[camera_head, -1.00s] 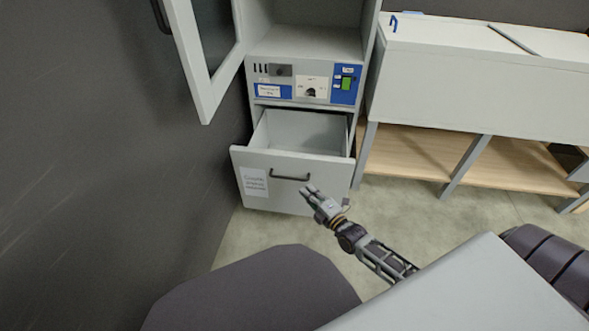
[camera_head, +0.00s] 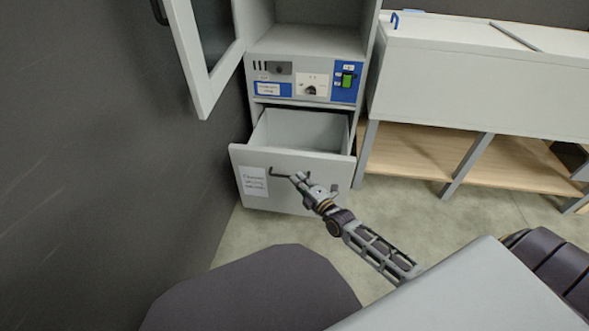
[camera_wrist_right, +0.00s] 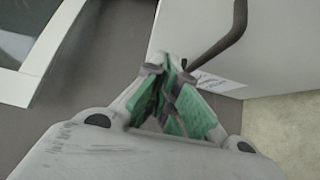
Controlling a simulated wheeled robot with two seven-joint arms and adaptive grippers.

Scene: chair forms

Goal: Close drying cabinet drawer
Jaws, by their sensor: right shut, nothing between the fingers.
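The drying cabinet (camera_head: 305,93) stands at the back with its lower drawer (camera_head: 236,158) pulled out, its inside showing empty. The drawer front has a dark bar handle (camera_head: 277,174) and a white label (camera_head: 254,181). My right gripper (camera_head: 296,178) is shut and empty, in front of the drawer front by the handle's right part, which it hides. In the right wrist view, the shut fingertips (camera_wrist_right: 168,66) show close to the dark handle (camera_wrist_right: 218,51); I cannot tell whether they touch. My left gripper is not in view.
The cabinet's upper door (camera_head: 203,91) hangs open at the left, near a dark wall (camera_head: 90,170). A white-topped bench with wooden shelves (camera_head: 415,152) stands to the right. The floor (camera_head: 440,225) between me and the bench is clear.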

